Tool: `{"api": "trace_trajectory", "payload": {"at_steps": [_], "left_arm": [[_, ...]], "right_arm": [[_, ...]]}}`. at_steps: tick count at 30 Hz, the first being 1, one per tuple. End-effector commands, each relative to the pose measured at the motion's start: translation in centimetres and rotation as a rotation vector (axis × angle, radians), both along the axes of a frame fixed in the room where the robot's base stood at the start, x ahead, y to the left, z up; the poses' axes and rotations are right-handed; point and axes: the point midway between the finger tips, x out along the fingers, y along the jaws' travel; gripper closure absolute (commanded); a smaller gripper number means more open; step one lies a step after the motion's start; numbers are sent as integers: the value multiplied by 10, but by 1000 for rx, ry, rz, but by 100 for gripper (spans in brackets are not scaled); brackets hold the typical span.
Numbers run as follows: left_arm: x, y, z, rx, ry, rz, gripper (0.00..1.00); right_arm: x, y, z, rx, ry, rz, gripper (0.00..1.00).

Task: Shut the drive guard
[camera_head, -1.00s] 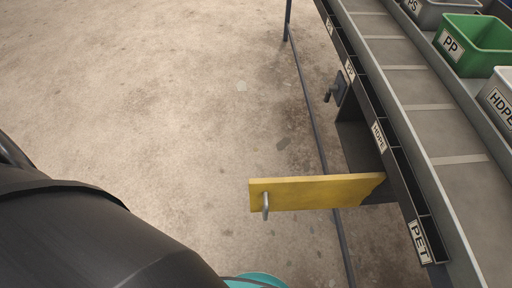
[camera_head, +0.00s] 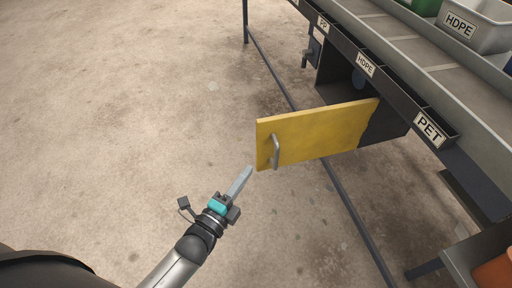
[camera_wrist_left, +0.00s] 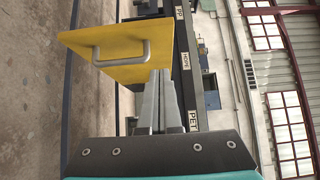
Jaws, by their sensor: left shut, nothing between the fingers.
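The drive guard (camera_head: 315,132) is a yellow panel standing open, swung out from the dark housing under the sorting line. Its grey bar handle (camera_head: 275,152) is near the free left end. My left gripper (camera_head: 248,171) is shut and empty, just left of and a little below the handle, and appears apart from the panel. In the left wrist view the yellow guard (camera_wrist_left: 105,42) and its handle (camera_wrist_left: 122,54) lie beyond the shut fingers (camera_wrist_left: 163,77). My right gripper is not in view.
The dark housing opening (camera_head: 340,75) is behind the guard. A labelled conveyor edge (camera_head: 395,95) runs above it, with bins (camera_head: 470,25) at the top right. A dark rail (camera_head: 345,205) runs low along the floor. The concrete floor at left is clear.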

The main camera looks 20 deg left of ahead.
Motion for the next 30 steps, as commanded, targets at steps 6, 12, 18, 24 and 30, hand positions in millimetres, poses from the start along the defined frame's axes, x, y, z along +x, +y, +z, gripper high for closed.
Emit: {"api": "trace_trajectory", "payload": {"at_steps": [6, 12, 18, 24, 30], "left_arm": [[31, -7, -2, -2, 0, 0, 100], [59, -13, -2, -3, 4, 0, 100], [84, -18, -2, -3, 4, 0, 100], [103, -11, -3, -1, 4, 0, 100], [116, -3, -3, -1, 5, -1, 100]], "right_arm": [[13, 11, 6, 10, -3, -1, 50], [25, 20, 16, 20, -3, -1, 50], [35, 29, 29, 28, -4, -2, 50], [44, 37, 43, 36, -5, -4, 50], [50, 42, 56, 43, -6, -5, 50]]}}
